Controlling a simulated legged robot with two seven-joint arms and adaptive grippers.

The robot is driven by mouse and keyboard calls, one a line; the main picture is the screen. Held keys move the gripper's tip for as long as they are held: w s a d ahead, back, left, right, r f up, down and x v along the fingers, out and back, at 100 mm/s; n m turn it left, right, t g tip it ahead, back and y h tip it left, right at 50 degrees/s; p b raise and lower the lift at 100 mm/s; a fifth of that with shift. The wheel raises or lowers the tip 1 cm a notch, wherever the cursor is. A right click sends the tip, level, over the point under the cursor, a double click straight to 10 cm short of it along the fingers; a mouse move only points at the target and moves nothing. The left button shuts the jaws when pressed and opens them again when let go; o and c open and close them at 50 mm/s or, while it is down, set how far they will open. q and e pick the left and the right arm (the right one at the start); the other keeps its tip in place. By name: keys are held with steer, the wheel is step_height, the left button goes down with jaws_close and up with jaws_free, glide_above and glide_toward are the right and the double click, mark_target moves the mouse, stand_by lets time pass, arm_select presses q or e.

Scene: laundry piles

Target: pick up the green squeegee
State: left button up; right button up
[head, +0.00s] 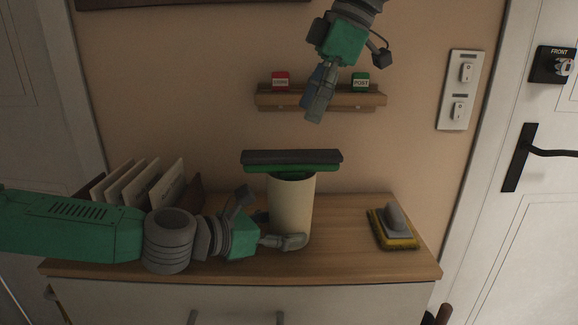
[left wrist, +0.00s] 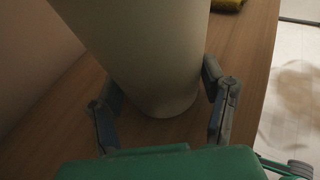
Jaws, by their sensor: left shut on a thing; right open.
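The green squeegee (head: 262,168) rests level across the mouth of a cream cylindrical holder (head: 292,210), with its dark grey edge on top. Its handle is hidden, apparently inside the holder. My left gripper (head: 285,242) is shut on the holder near its base. In the left wrist view its fingers (left wrist: 163,105) flank the holder (left wrist: 150,50) on both sides. The holder stands upright on the wooden cabinet top (head: 350,250). My right gripper (head: 318,108) is open and empty, pointing down above the squeegee, well clear of it and in front of the wall shelf.
A yellow-and-grey scrub brush (head: 393,226) lies on the cabinet's right; its yellow part shows in the left wrist view (left wrist: 228,4). Upright envelopes (head: 140,183) stand at the left behind my arm. A wall shelf (head: 270,98) holds a red and a green block. Switches and a door are at right.

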mark_target(291, 153)
arm_select(q)
steer(key=shift+a, duration=0.1)
arm_select(e)
steer(key=x, duration=0.9)
steer(key=shift+a+f, duration=0.1)
steer(key=shift+f, duration=0.1)
steer(key=shift+f, duration=0.2)
stand_by(0.3)
steer(key=c, duration=1.3)
step_height(291, 153, up, 11)
steer(key=shift+f, duration=0.2)
steer(key=shift+c, duration=0.2)
arm_select(q)
steer(key=o, duration=0.9)
steer(key=shift+o, duration=0.2)
